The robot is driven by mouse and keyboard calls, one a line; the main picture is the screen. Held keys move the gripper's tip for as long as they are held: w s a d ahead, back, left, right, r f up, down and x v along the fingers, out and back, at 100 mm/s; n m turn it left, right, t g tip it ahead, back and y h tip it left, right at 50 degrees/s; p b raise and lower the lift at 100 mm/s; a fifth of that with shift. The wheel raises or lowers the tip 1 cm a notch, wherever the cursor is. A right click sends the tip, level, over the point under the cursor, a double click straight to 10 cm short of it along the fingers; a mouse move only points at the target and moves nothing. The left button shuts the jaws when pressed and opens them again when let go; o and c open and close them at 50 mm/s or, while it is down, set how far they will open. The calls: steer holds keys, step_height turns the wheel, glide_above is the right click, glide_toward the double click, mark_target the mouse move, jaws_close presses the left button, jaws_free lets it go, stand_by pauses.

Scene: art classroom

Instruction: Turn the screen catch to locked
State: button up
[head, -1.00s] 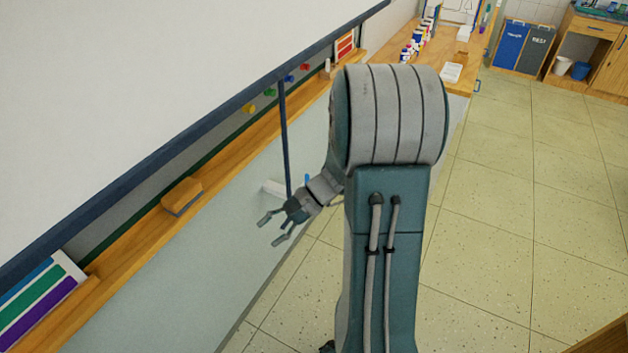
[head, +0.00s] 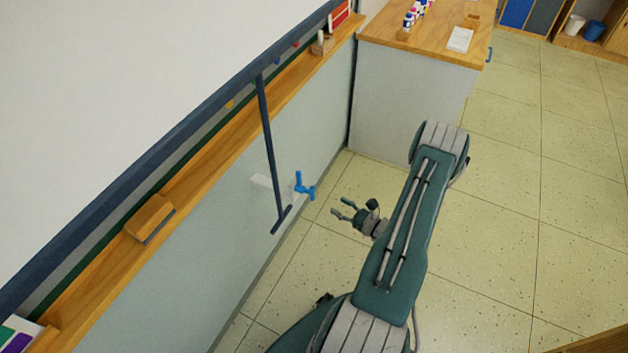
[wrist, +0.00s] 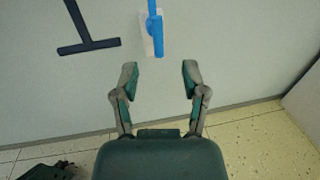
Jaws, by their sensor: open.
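The screen catch is a blue lever (head: 304,187) on a pale bracket (head: 264,182) on the grey wall panel below the ledge. The blue lever also shows in the wrist view (wrist: 155,32), near the top middle, upright over its white plate. A dark T-shaped pull bar (head: 268,150) hangs from the screen's lower edge, just left of the lever. It shows at the upper left of the wrist view (wrist: 88,45). My gripper (head: 340,208) is open and empty, right of the lever and apart from it. In the wrist view its fingertips (wrist: 158,80) point toward the wall, with the lever ahead between them.
The white screen (head: 120,90) fills the upper left. A wooden ledge (head: 200,160) holds an eraser (head: 150,218) and runs along the wall. A wooden-topped counter (head: 420,45) stands beyond the catch. The tiled floor at right is clear.

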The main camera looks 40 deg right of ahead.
mark_target(313, 190)
steer(key=x, duration=1)
steer(key=shift+d+f, duration=0.1)
steer(key=shift+w, duration=0.25)
steer(key=shift+w+a, duration=0.1)
steer(key=shift+a, duration=0.35)
steer(key=shift+d, duration=0.1)
jaws_close()
steer(key=shift+d, duration=0.1)
